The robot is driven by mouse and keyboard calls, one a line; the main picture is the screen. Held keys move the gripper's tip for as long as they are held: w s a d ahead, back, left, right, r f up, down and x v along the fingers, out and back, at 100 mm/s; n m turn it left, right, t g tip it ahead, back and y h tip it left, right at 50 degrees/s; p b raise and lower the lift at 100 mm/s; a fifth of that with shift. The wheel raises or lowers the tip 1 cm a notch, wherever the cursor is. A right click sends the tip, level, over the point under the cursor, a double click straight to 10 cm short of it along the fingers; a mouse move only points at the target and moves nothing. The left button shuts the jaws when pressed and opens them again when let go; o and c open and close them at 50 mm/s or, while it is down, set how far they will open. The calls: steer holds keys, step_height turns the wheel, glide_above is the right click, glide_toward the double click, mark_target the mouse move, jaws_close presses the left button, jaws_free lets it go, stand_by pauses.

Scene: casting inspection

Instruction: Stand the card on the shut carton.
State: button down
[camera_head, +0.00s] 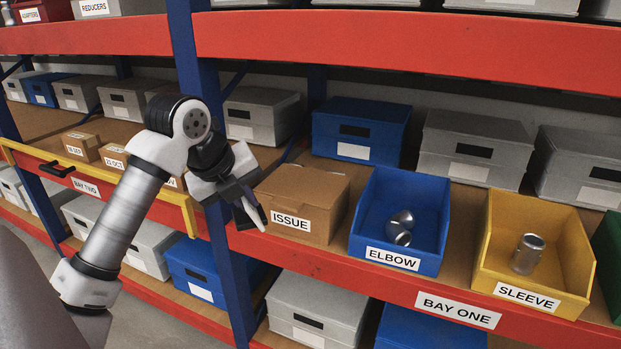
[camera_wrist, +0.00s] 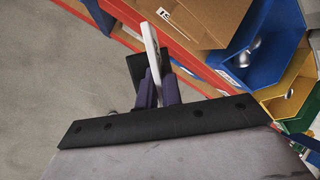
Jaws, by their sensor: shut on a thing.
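My gripper (camera_head: 247,207) is shut on a thin white card, left of the brown carton marked ISSUE and in front of the shelf edge. In the wrist view, the card (camera_wrist: 151,48) stands up out of the dark fingers of my gripper (camera_wrist: 158,88), seen nearly edge-on, so its face cannot be read. The ISSUE carton (camera_head: 308,190) sits on the shelf with its top closed. It also shows at the top of the wrist view (camera_wrist: 205,22). The card appears apart from the carton.
Right of the carton stand a blue ELBOW bin (camera_head: 425,250) and a yellow SLEEVE bin (camera_head: 565,292), both holding metal fittings. Grey and blue lidded boxes line the back. A blue upright (camera_head: 197,60) is behind my arm. Smaller dated cartons (camera_head: 115,157) stand left in BAY TWO.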

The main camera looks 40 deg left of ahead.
steer(key=w, duration=0.4)
steer(key=w+a+p, duration=0.1)
steer(key=w, duration=0.9)
steer(key=shift+w+a+r+p, duration=0.1)
steer(key=shift+w+a+p, duration=0.15)
steer(key=shift+p, duration=0.15)
steer(key=w, duration=0.2)
steer(key=shift+w, duration=0.35)
steer(key=shift+x, duration=0.85)
steer(key=shift+s+a, duration=0.1)
steer(key=shift+f, duration=0.2)
steer(key=c, duration=1.6)
jaws_free()
steer(key=shift+o, duration=0.2)
steer(key=shift+r+p, duration=0.25)
steer(key=shift+p, duration=0.05)
steer(key=v, duration=0.7)
steer(key=shift+s, duration=0.15)
